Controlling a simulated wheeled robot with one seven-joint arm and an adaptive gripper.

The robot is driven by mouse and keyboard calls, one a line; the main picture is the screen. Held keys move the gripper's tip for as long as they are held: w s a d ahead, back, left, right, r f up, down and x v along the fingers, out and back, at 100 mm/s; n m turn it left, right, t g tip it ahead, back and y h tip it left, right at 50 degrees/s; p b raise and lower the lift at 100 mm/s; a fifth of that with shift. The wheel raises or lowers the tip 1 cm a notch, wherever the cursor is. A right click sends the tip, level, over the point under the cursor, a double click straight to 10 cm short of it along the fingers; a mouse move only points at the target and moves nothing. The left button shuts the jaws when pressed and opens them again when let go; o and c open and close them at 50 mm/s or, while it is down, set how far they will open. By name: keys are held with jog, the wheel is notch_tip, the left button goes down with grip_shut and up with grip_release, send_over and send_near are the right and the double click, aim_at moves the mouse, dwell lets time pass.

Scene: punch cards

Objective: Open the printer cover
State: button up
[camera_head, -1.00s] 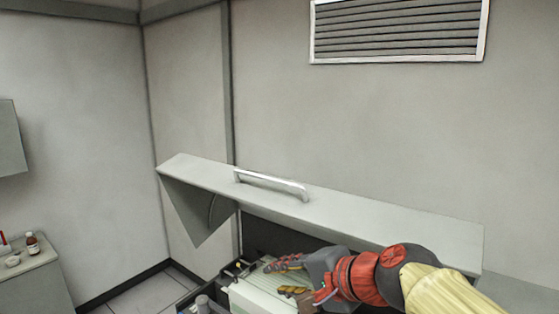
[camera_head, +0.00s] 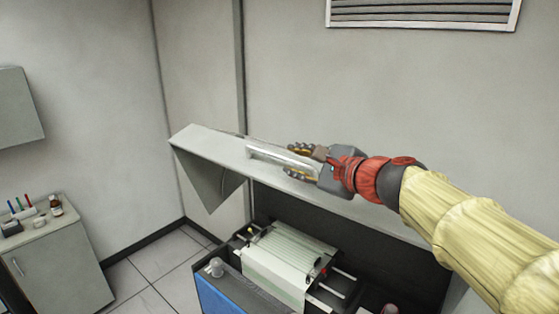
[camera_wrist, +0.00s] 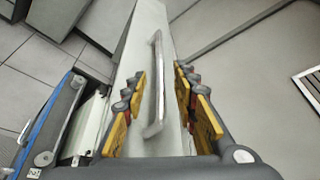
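The printer cover (camera_head: 212,146) is grey and stands raised above the printer body (camera_head: 283,262), whose inside with paper is exposed. A metal bar handle (camera_head: 268,154) runs along the cover's edge. My gripper (camera_head: 296,162) is open at the handle's right end, one finger on each side of it. In the wrist view the handle (camera_wrist: 157,80) and the cover (camera_wrist: 141,42) lie between the spread yellow finger pads. The fingers look apart from the handle; I cannot tell if any finger touches the cover.
A low cabinet (camera_head: 62,262) with a bottle (camera_head: 56,205) and pens stands at the left, with tiled floor (camera_head: 150,275) between. A wall vent (camera_head: 424,12) is above. The blue front panel (camera_head: 230,296) of the printer is at the bottom.

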aim_at(284, 159)
jog(key=p+x, duration=0.1)
jog(key=x, duration=0.6)
jog(key=shift+w+a, duration=0.15)
jog(key=shift+w, duration=0.1)
grip_shut()
dwell(0.7)
